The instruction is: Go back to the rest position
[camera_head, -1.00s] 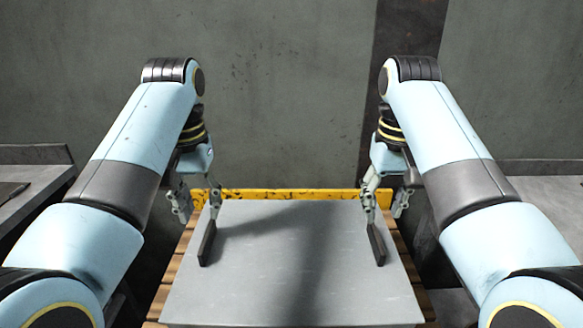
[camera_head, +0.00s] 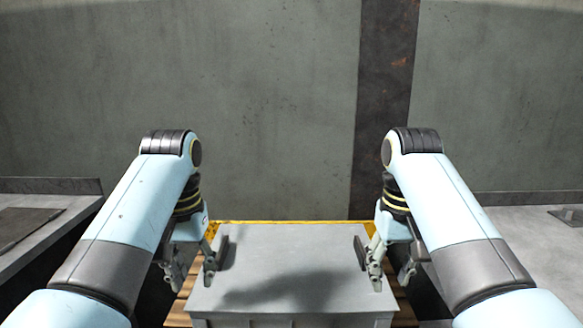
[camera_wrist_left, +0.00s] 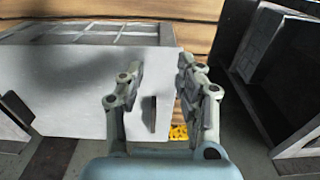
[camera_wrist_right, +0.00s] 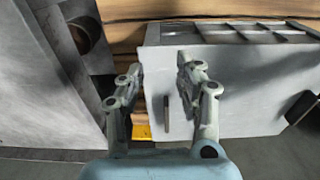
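A grey box (camera_head: 290,250) with a flat top sits in front of me. Two dark bar handles stand on its top, a left one (camera_head: 223,249) and a right one (camera_head: 360,250); they also show in the left wrist view (camera_wrist_left: 150,112) and the right wrist view (camera_wrist_right: 166,115). My left gripper (camera_head: 192,272) is open and empty at the box's left edge, one finger over the top and one outside. My right gripper (camera_head: 390,272) is open and empty likewise at the right edge. Both wrist views show gaps between the fingers.
The box rests on a wooden pallet (camera_head: 179,312) with a yellow edge (camera_head: 285,221) behind it. A grey bench (camera_head: 70,215) stands at left and a grey surface (camera_head: 535,235) at right. A wall with a dark vertical strip (camera_head: 380,100) closes the back.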

